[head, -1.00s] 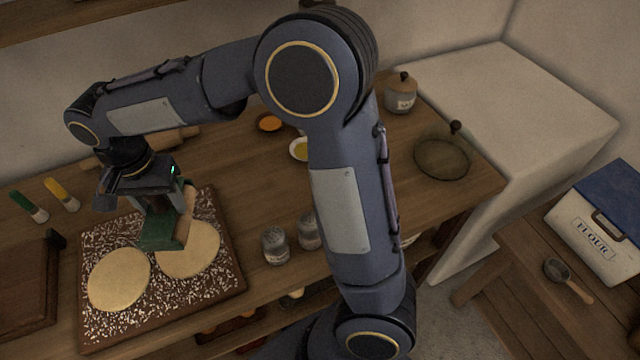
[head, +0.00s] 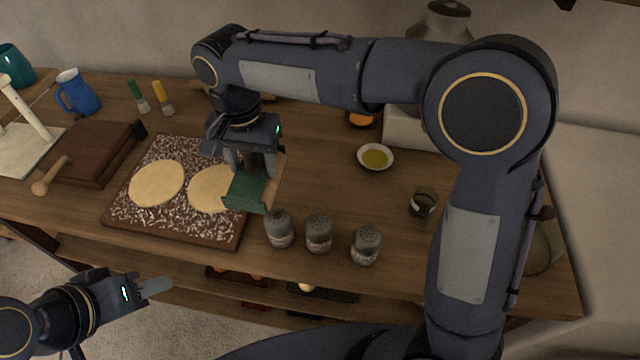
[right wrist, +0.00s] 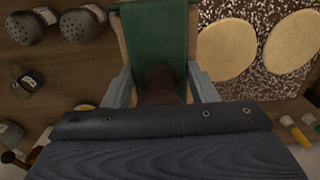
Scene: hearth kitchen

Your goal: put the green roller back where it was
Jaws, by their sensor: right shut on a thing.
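My right gripper (head: 256,165) is shut on the green roller (head: 248,190), above the right edge of the speckled board (head: 175,230). The right wrist view shows the roller (right wrist: 155,35) as a broad green face with pale wooden edges, and a brown part between the fingers (right wrist: 160,88). The gripper hides part of it. Whether it touches the board I cannot tell. Two pale dough rounds lie on the board, the left one (head: 156,183) clear and the right one (head: 208,190) partly covered. My left gripper (head: 155,288) is low at the left, in front of the table, its opening unclear.
Several grey-topped shakers (head: 319,233) stand close to the right of the board. A bowl of yellow liquid (head: 375,158) sits behind them. Green (head: 138,96) and yellow (head: 163,98) brushes lie behind the board. A dark wooden block (head: 90,155) is to its left. Bare tabletop (head: 315,165) lies right of the roller.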

